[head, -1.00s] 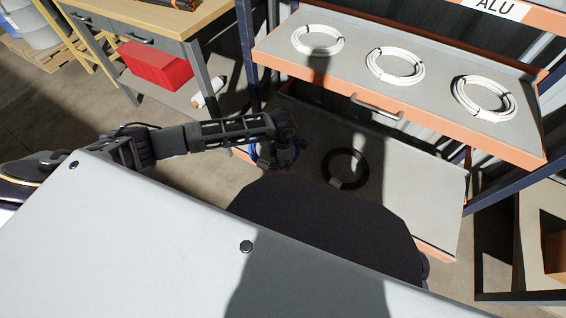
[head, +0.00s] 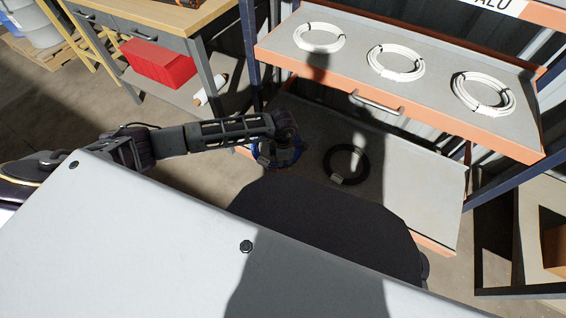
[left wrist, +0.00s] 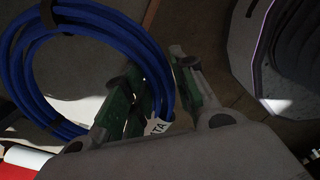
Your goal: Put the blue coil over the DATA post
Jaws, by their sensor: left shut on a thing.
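The blue coil (left wrist: 85,15) fills the left of the left wrist view, with dark ties and a white tag (left wrist: 158,127) reading "TA" in part. My left gripper (left wrist: 158,85) is shut on one side of the coil, with strands between its green-padded fingers. In the head view the gripper (head: 286,155) is over the left part of the lower shelf, and the blue coil (head: 262,157) shows partly beside it. Whether the coil touches the shelf cannot be told. No DATA post can be made out. My right gripper is not in view.
A black coil (head: 337,177) lies on the lower shelf (head: 420,190), right of the gripper. Several white coils (head: 320,37) lie on the upper tray (head: 350,60) marked ALU, which overhangs the lower shelf. A workbench (head: 190,20) and a red box (head: 157,65) stand at the left.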

